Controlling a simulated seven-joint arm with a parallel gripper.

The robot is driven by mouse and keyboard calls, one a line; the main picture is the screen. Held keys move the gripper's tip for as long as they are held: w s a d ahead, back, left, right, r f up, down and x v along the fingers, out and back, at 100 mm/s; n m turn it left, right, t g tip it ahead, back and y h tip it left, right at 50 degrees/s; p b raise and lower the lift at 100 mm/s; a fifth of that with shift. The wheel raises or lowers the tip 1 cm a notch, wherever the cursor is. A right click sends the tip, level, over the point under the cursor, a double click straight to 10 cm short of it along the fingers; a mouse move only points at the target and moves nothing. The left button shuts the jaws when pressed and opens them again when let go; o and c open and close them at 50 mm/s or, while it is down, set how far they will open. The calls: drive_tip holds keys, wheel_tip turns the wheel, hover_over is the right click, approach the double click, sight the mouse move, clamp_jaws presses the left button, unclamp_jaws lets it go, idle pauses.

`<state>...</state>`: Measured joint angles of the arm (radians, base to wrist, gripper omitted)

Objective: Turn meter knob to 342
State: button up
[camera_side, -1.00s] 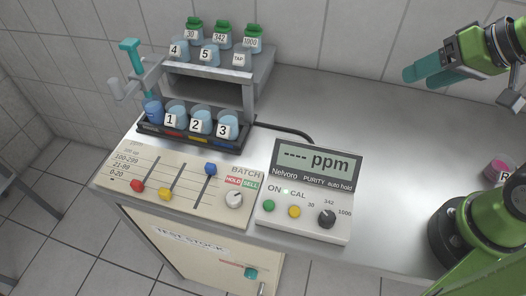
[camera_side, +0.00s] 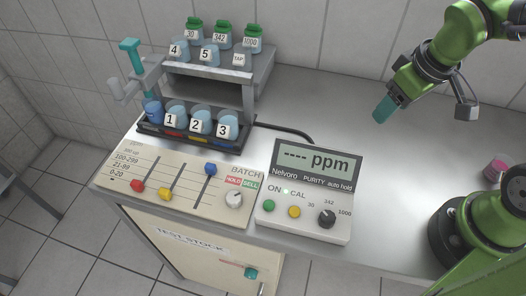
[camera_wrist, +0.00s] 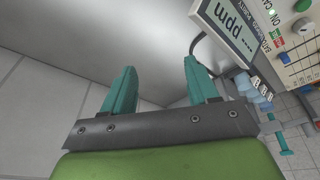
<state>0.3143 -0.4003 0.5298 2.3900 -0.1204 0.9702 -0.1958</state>
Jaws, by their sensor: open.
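The meter (camera_side: 306,190) stands on the bench with its display reading "---- ppm". Its dark meter knob (camera_side: 327,218) is at the lower right of the face, with the marks 30, 342 and 1000 around it. I cannot tell which mark the knob points at. My gripper (camera_side: 384,108) is high above the bench, up and to the right of the meter, apart from it. In the wrist view my gripper (camera_wrist: 160,68) has its teal fingers spread with nothing between them. Part of the meter display (camera_wrist: 232,22) shows there at the upper right.
Left of the meter is a panel with sliders and a white batch knob (camera_side: 234,199). Behind it is a rack (camera_side: 222,74) with labelled beakers and green-capped bottles.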

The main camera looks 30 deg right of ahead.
drive_tip(key=a+f+n+g, duration=0.2)
drive_tip(key=a+f+n, duration=0.15)
drive_tip(key=n, duration=0.25)
wheel_tip(320, 180, up, 6)
drive_tip(key=n+g, duration=0.1)
drive_tip(key=n, duration=2.7)
hover_over(328, 216)
wheel_tip(328, 216, down, 16)
drive_tip(key=shift+f, duration=0.25)
